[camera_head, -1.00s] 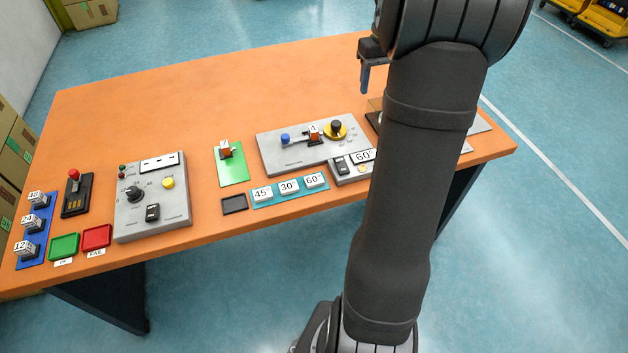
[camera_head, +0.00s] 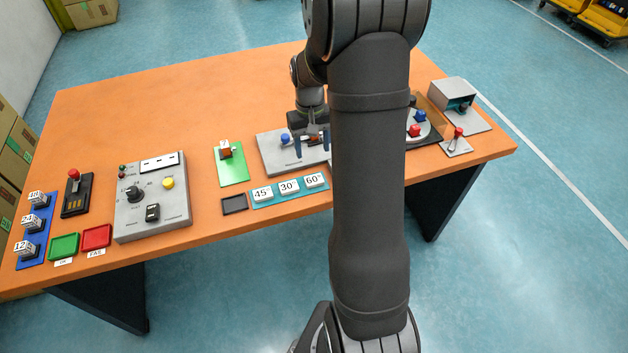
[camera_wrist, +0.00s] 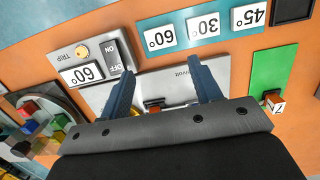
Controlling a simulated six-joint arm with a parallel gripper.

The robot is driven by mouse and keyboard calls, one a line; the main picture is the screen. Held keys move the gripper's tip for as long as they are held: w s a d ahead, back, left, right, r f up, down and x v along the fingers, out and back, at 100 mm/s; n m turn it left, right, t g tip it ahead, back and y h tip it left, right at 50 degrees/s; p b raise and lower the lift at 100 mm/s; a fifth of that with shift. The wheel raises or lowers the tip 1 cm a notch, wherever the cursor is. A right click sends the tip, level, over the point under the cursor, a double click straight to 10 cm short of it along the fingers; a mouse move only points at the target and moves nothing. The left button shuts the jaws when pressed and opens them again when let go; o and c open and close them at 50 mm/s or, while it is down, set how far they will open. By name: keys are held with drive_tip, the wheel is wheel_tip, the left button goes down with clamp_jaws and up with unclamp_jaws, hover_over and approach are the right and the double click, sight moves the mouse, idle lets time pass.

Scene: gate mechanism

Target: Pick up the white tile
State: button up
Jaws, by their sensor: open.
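Several white tiles are in view, and I cannot tell which one the task means. White tiles marked 45° (camera_head: 262,194), 30° (camera_head: 289,187) and 60° (camera_head: 314,181) lie in a row on a teal strip (camera_wrist: 178,42). Another white 60° tile (camera_wrist: 82,74) sits on the grey TRIP panel. A small white tag marked 7 (camera_wrist: 276,108) is on a brown block on the green plate (camera_head: 233,171). My gripper (camera_wrist: 163,88) is open, its two blue fingers over the grey gate plate (camera_wrist: 150,75). A brown block (camera_wrist: 154,104) shows between the fingers, apparently ungripped.
A blue knob (camera_head: 285,138) stands on the gate plate left of my gripper. A dark empty frame (camera_head: 234,204) lies left of the teal strip. A grey control panel (camera_head: 180,205) stands further left. My arm hides part of the right side. The back left table is clear.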

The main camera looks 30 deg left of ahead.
sight(314, 179)
drive_tip(key=f, duration=0.7)
drive_tip(key=s+d+f, duration=0.1)
drive_tip(key=f, duration=0.2)
drive_tip(key=shift+s+f, duration=0.1)
drive_tip(key=shift+f, duration=0.1)
drive_tip(key=c, duration=0.7)
